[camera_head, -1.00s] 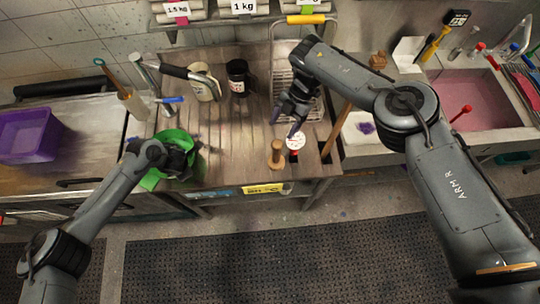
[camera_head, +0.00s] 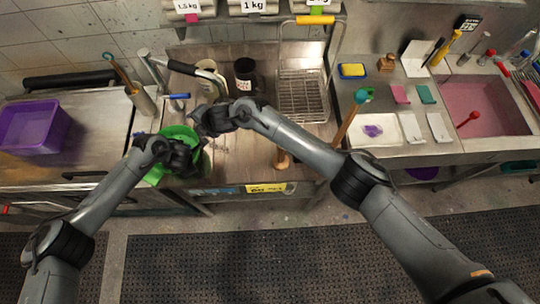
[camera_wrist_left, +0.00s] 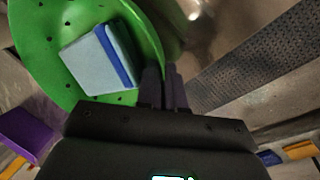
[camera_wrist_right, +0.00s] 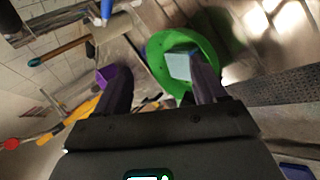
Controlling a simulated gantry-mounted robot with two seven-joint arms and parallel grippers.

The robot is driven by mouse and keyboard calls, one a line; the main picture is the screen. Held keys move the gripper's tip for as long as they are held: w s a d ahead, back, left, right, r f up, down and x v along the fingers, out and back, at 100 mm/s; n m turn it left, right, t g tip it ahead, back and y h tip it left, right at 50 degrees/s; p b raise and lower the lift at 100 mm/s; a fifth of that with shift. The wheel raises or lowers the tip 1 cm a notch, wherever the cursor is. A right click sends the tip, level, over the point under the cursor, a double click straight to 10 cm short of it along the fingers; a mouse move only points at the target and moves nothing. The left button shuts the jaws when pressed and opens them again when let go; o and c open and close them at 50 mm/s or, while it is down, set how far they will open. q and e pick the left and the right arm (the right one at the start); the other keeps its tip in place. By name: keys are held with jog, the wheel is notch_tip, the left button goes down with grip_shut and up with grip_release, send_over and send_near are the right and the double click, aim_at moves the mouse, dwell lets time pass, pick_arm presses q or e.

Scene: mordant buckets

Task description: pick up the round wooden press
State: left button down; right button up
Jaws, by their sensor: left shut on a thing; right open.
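A wooden piece with a round base (camera_head: 282,160), which looks like the round wooden press, stands near the counter's front edge. My left gripper (camera_head: 186,156) is shut on the rim of a green colander (camera_head: 157,174). The left wrist view shows its fingers (camera_wrist_left: 165,88) at the colander's rim. A pale blue block (camera_wrist_left: 98,62) lies inside the colander. My right gripper (camera_head: 200,122) is open and empty above the colander, left of the wooden piece. The right wrist view shows the colander (camera_wrist_right: 155,52) beyond its parted fingers (camera_wrist_right: 162,88).
A dark canister (camera_head: 244,77) and a cream jug (camera_head: 208,82) stand behind on the counter. A wire rack (camera_head: 303,95) is at the back right. A purple bin (camera_head: 33,128) sits at left. A wooden stick (camera_head: 346,126) leans right of my right forearm.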

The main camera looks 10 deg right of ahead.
jog(key=w+d+r+m+t+h, duration=0.1)
jog(key=w+d+r+m+h, duration=0.15)
jog(key=d+r, duration=0.2)
jog(key=s+d+m+g+h, duration=0.1)
jog(key=s+d+g, duration=0.1)
jog(key=d, duration=0.4)
jog(key=s+d+f+m+g+h, duration=0.1)
jog(key=s+d+m+g, duration=0.1)
jog(key=s+d, duration=0.3)
jog(key=s+d+m+g+h, duration=0.1)
jog(key=s+d, duration=0.3)
jog(key=d, duration=0.5)
jog(key=shift+d+f+m+g+h, duration=0.15)
jog(key=shift+f+m+g+h, duration=0.25)
jog(key=shift+g, duration=0.4)
jog(key=shift+s+d+f, duration=0.15)
jog(key=shift+d+f, duration=0.05)
jog(key=shift+f, duration=0.1)
send_over(281, 154)
jog(key=w, duration=0.2)
jog(key=f, duration=0.5)
jog(key=shift+d+f, duration=0.35)
jog(key=shift+f, duration=0.05)
jog(key=shift+s+a+f, duration=0.15)
jog(key=shift+f, duration=1.2)
jog(key=shift+s+a+f, duration=0.1)
jog(key=shift+s+f, duration=0.05)
jog(key=shift+f, duration=1.2)
jog(key=c, duration=1.3)
